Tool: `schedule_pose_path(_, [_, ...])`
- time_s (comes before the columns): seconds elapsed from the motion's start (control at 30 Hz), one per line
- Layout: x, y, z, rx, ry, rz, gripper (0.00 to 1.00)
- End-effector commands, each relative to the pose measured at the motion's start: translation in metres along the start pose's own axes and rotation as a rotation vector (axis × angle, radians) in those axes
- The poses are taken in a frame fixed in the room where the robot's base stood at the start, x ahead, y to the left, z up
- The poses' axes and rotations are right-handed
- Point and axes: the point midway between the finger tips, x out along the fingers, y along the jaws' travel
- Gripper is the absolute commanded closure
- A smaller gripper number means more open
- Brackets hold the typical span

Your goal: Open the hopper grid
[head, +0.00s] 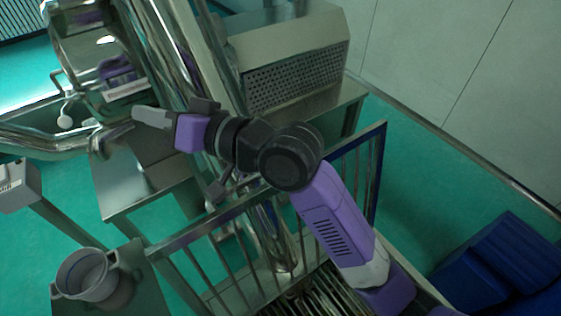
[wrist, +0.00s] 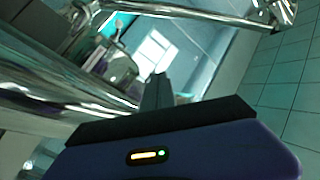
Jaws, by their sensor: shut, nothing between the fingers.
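My gripper (head: 150,117) is shut and empty, pointing left in front of the steel machine in the head view. In the wrist view its closed fingers (wrist: 157,90) stand up past the purple gripper body. A set of parallel metal bars (head: 318,292), which looks like the hopper grid, lies low at the bottom centre of the head view, partly hidden by my arm. My gripper is well apart from these bars, up and to the left. I cannot tell whether the grid is open or shut. The grid is not recognisable in the wrist view.
A barred railing (head: 225,270) crosses under my arm. Thick shiny pipes (head: 165,50) stand close to my gripper. A steel box with a perforated side (head: 295,82) is behind. A metal pot (head: 92,278) stands at lower left. Blue bins (head: 500,262) are at lower right.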

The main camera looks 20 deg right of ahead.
Motion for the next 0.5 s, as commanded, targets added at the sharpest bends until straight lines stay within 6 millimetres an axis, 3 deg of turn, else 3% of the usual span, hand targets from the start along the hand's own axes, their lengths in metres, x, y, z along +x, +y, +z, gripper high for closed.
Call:
schedule_pose_path(0.13, [0.014, -0.004, 0.011, -0.024, -0.226, 0.012, 1.0])
schedule_pose_path(0.27, [0.011, 0.006, 0.026, -0.045, -0.432, 0.073, 1.0])
schedule_pose_path(0.37, [-0.001, 0.022, 0.034, -0.065, -0.587, 0.155, 1.0])
schedule_pose_path(0.5, [-0.032, 0.052, 0.035, -0.09, -0.791, 0.316, 1.0])
